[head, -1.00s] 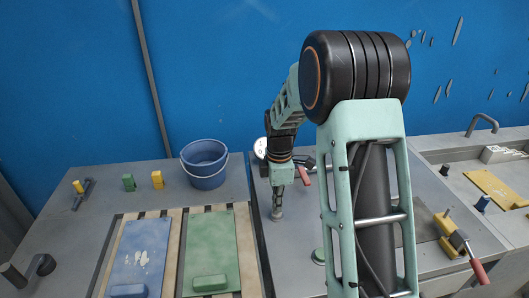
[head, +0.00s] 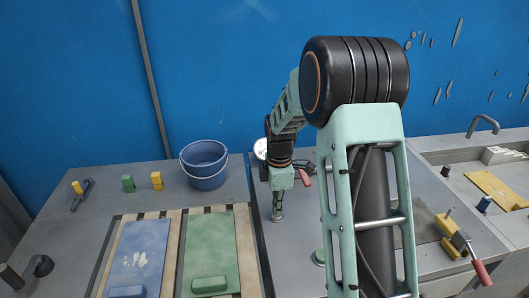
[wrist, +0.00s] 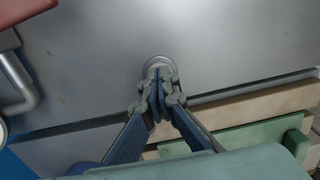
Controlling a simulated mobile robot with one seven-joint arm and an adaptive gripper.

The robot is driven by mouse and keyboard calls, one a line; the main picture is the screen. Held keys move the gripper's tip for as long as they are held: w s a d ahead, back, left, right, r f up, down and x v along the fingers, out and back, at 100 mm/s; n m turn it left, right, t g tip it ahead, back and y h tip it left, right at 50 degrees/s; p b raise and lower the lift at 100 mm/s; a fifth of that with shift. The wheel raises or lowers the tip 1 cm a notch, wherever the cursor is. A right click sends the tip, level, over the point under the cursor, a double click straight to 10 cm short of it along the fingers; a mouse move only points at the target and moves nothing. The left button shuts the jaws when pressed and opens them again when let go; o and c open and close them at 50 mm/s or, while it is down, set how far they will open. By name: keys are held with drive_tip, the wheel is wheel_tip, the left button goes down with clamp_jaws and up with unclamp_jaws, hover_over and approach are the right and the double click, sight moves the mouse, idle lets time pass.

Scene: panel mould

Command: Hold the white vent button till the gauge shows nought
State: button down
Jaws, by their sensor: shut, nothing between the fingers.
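My gripper (head: 277,214) points straight down with its fingers together over a small round pale button fitting (head: 277,219) on the grey worktop. In the wrist view, the closed fingertips (wrist: 158,74) cover the middle of this fitting (wrist: 158,61); only its round rim shows. The fingertips look to be on it, but how far the button is pressed is hidden. The white-faced gauge (head: 261,148) stands behind my arm, partly covered by it. It has red on its dial, but its reading is too small to tell.
A red-handled lever (head: 305,178) lies close right of my wrist; its red handle (wrist: 8,40) shows in the wrist view. A blue bucket (head: 204,164) stands to the left. Green (head: 211,240) and blue (head: 139,250) panels lie front left. A green knob (head: 319,257) sits front right.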

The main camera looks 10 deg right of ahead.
idle(0.5)
wheel_tip(320, 180, up, 7)
drive_tip(key=p, duration=0.5)
